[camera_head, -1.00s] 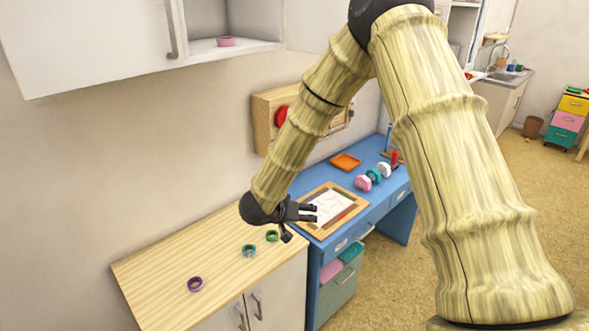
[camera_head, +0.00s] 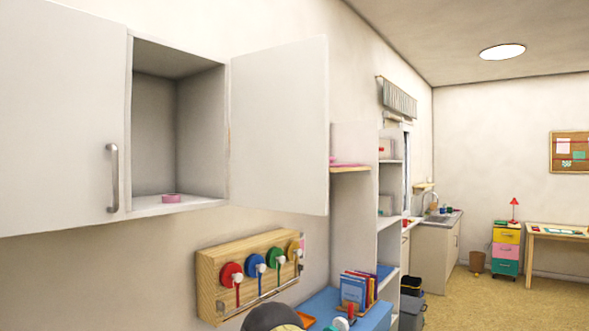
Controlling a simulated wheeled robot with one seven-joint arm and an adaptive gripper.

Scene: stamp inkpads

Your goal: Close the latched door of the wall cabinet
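The white wall cabinet (camera_head: 178,207) hangs at the upper left. Its left door (camera_head: 60,115) is shut and has a vertical metal handle (camera_head: 113,178). Its right door (camera_head: 280,122) stands wide open, swung out to the right, so the right compartment is exposed. I see no handle or latch on the visible face of the open door. A pink ring (camera_head: 171,198) lies on the compartment floor. My gripper is out of view; only a dark rounded part of my arm shows at the bottom edge, well below the cabinet.
A wooden wall board (camera_head: 208,284) with several coloured discs hangs below the cabinet. Under it stands a blue desk (camera_head: 376,318) with books (camera_head: 355,290). A white shelf unit (camera_head: 355,226) stands beyond the open door. The space in front of the door looks clear.

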